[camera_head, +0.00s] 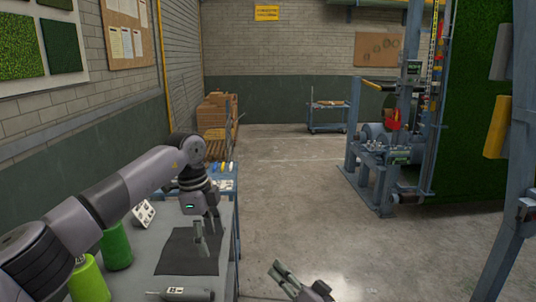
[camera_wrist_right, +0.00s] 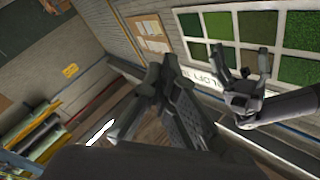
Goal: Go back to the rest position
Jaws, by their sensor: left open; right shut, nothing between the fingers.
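My left gripper (camera_head: 207,238) hangs pointing down over the grey table (camera_head: 150,262), above a dark mat (camera_head: 186,256). Its fingers are apart with nothing between them. It also shows in the right wrist view (camera_wrist_right: 240,62), open, in front of the wall of turf samples. My right gripper (camera_head: 281,272) is at the bottom middle of the head view, right of the table and over the floor. Its fingertips meet in the right wrist view (camera_wrist_right: 158,76), with nothing held.
Green cylinders (camera_head: 117,247) and a white card (camera_head: 143,213) stand on the table's left part. A machine frame (camera_head: 385,160) stands at right. A blue cart (camera_head: 328,118) is far back. The middle floor is clear.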

